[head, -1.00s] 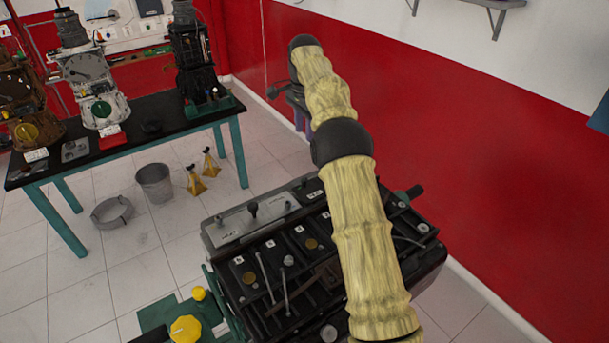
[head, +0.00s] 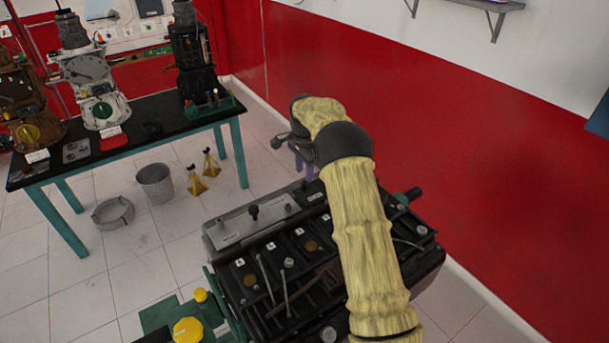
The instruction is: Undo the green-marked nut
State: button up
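A black engine trainer (head: 330,240) stands in front of me, with numbered plates, bolt heads, rods and slots on its top. My yellow-sleeved arm crosses over it and hides part of its right half. My gripper (head: 305,168) shows only in part, as purplish fingers pointing down beyond the trainer's far edge, below the dark wrist. The arm hides much of it, and I cannot tell its opening or whether it holds anything. A small dark green part (head: 414,194) sticks out at the trainer's far right. I cannot make out a green-marked nut.
A teal-legged table (head: 150,127) at the left bears several engine units. A grey bucket (head: 155,183), a round grey pan (head: 113,212) and yellow stands (head: 196,182) are on the tiled floor. A red-and-white wall (head: 450,150) runs along the right. Green equipment with yellow knobs (head: 187,330) is at lower left.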

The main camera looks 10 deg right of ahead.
aim_at(304, 182)
jog(key=shift+f+p, duration=0.5)
jog(key=shift+f, duration=1.45)
grip_shut()
